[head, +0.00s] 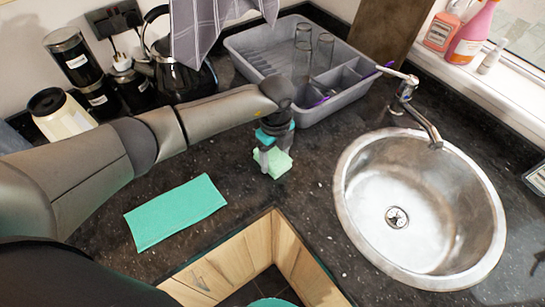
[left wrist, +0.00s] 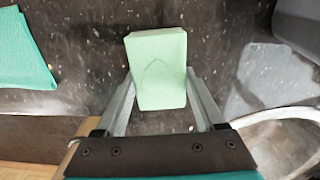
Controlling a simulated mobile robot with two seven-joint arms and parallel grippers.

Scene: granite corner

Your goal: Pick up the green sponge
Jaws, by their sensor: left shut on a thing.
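The green sponge (head: 279,163) is a pale green block on the dark granite counter in the head view, between the teal cloth and the sink. My left gripper (head: 266,160) reaches down over it and is shut on it. In the left wrist view the sponge (left wrist: 158,68) sits between the two fingers of the left gripper (left wrist: 160,95). I cannot tell whether the sponge touches the counter. My right gripper is in neither view.
A teal cloth (head: 175,212) lies flat left of the sponge. A round steel sink (head: 365,225) is to the right. A grey dish rack (head: 345,98) with glasses stands behind. A kettle (head: 184,80) and jars stand at the back left. The counter's front edge is close.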

